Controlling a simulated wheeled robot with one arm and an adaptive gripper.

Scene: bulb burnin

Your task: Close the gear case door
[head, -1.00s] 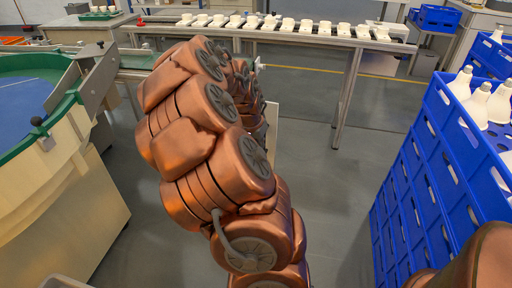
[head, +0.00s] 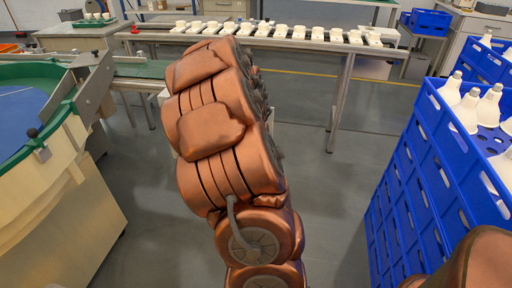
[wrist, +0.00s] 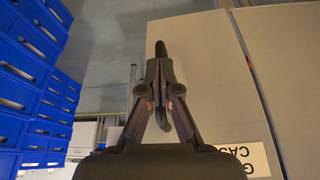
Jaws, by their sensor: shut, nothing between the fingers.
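In the wrist view my gripper (wrist: 160,78) is shut and empty, its fingertips in front of a beige panel. This panel of the gear case (wrist: 205,60) fills the middle and right. A white label (wrist: 246,158) low on it shows part of the words, "G" and "CAS". In the head view my arm hides the gripper and most of the case.
Blue crates (head: 405,190) with white bulbs (head: 470,105) are stacked at the right; they also show at the wrist view's left (wrist: 30,80). A conveyor (head: 270,38) with white parts crosses the back. A round green-rimmed table (head: 50,120) stands left. Grey floor lies between.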

